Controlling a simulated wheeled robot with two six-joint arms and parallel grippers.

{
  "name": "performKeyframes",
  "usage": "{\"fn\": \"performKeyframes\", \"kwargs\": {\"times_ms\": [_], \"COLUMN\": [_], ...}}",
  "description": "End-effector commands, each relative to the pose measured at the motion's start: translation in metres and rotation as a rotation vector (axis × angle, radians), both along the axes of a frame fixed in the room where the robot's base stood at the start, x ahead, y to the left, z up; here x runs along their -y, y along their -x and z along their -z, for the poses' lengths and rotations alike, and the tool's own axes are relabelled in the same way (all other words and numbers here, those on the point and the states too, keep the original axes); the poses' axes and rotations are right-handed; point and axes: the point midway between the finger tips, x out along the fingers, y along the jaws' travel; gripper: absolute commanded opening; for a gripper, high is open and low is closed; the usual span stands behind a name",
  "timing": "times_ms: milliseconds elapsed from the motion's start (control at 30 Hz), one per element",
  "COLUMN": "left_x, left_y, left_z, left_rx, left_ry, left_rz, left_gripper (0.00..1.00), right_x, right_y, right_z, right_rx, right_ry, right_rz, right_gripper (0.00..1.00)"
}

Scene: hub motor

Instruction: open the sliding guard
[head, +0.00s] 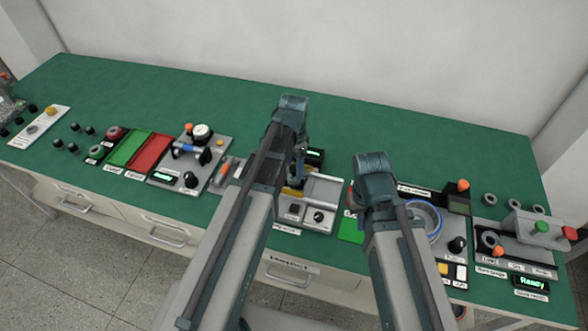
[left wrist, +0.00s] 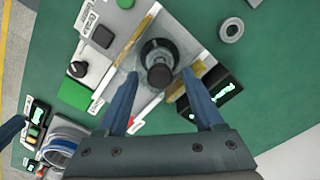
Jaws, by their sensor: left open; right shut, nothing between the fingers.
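The station with the sliding guard (left wrist: 146,50) lies between the fingers of my left gripper in the left wrist view. The guard looks like a clear cover over a dark round motor (left wrist: 158,70), between two yellow strips; its exact edges are hard to tell. My left gripper (left wrist: 160,82) is open and points down over it, one finger on each side; contact cannot be told. In the head view, my left arm hides much of the station (head: 322,188). My right gripper's dark tip (left wrist: 10,130) seems to show at the left edge of the wrist view; my right arm hides it in the head view.
A black display (left wrist: 215,95) stands close to one left finger. A control box with a black knob (left wrist: 78,68) adjoins the station. Red (head: 150,153) and green trays lie left, a blue-rimmed ring (head: 424,218) right. The green table (head: 220,100) is clear behind.

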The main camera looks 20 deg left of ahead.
Motion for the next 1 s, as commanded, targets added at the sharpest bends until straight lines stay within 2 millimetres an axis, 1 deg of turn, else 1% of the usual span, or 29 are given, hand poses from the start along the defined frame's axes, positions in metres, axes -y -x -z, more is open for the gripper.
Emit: {"fn": "performKeyframes", "kwargs": {"times_ms": [167,200,567,1000], "left_x": [0.0000,0.0000,-0.0001,0.0000], "left_y": [0.0000,0.0000,-0.0001,0.0000], "left_z": [-0.0007,-0.0007,-0.0007,-0.0006], "left_rx": [0.000,0.000,0.000,0.000], "left_ry": [0.000,0.000,0.000,0.000], "left_rz": [0.000,0.000,0.000,0.000], "left_gripper": [0.69,0.65,0.01,0.00], "right_x": [0.0000,0.0000,0.0000,0.0000], "right_y": [0.0000,0.0000,0.0000,0.0000], "right_z": [-0.0007,-0.0007,-0.0007,-0.0006], "right_rx": [0.000,0.000,0.000,0.000], "right_ry": [0.000,0.000,0.000,0.000], "right_rz": [0.000,0.000,0.000,0.000], "right_gripper": [0.00,0.00,0.00,0.00]}}
